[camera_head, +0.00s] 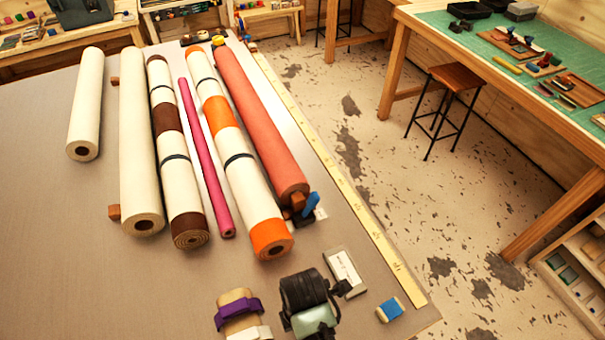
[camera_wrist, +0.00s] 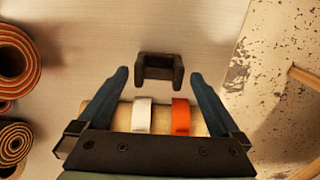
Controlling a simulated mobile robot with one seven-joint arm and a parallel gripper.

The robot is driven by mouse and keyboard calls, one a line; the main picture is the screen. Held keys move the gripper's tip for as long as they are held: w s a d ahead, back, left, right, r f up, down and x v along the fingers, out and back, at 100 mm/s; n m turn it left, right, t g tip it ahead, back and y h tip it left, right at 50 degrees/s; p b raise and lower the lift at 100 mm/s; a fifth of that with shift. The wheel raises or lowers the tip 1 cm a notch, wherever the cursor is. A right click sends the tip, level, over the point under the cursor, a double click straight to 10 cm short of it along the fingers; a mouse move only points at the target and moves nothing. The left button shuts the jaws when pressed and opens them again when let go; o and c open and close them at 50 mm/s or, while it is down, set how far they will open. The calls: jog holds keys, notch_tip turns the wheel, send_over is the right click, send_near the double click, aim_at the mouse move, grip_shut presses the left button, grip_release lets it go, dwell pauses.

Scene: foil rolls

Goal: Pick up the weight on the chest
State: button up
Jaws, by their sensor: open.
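In the wrist view, a dark U-shaped block (camera_wrist: 160,72), which looks like the weight, rests on a pale flat surface (camera_wrist: 175,22). My gripper (camera_wrist: 158,80) is open, with one blue finger on each side of the block. Neither finger visibly touches it. How far the fingertips are above the surface is hard to tell. In the head view I cannot pick out the block or my fingers with certainty.
A beige roll with white and orange bands (camera_wrist: 180,115) lies partly hidden behind my gripper. Coiled roll ends (camera_wrist: 14,65) are at the left; stained floor (camera_wrist: 275,85) is at the right. The head view shows several long rolls (camera_head: 92,100) on a grey tabletop (camera_head: 60,255).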

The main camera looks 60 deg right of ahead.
jog(key=shift+f, duration=1.4)
jog(key=shift+w+r, duration=0.1)
grip_shut()
